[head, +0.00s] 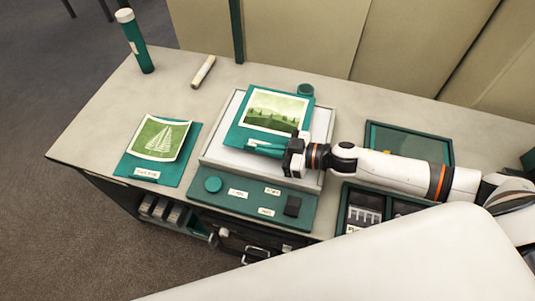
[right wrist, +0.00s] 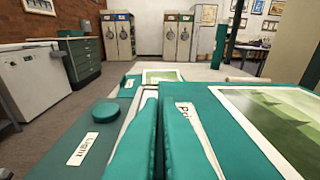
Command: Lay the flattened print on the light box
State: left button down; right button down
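The landscape print (head: 274,111), green and flat, lies on a teal carrier board (head: 235,135) over the pale top of the light box (head: 222,156). The board slightly overlaps the box's back rim; whether it touches the top is unclear. My right gripper (head: 262,148) is at the board's front edge, its teal fingers close together and seemingly shut on that edge. In the right wrist view the fingers (right wrist: 157,135) hide part of a label starting "Pri", with the print (right wrist: 285,115) to the right. My left gripper is not in view.
A curled fern print (head: 160,138) lies on a teal mat (head: 135,165) at left. A teal tray (head: 405,135) is at right. The light box's front panel has a round knob (head: 212,184).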

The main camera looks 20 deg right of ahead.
aim_at(267, 163)
jog(key=shift+f, duration=1.55)
jog(key=shift+f, duration=0.15)
jog(key=c, duration=1.6)
grip_release()
jog(key=shift+c, duration=0.2)
jog(key=shift+r, duration=0.3)
jog(key=b+v, duration=0.1)
jog(key=v, duration=1)
jog(key=shift+s+f+b, duration=0.1)
jog(key=shift+f+b, duration=0.15)
jog(key=shift+b, duration=0.1)
jog(key=shift+s+d+r, duration=0.25)
jog(key=shift+d, duration=0.15)
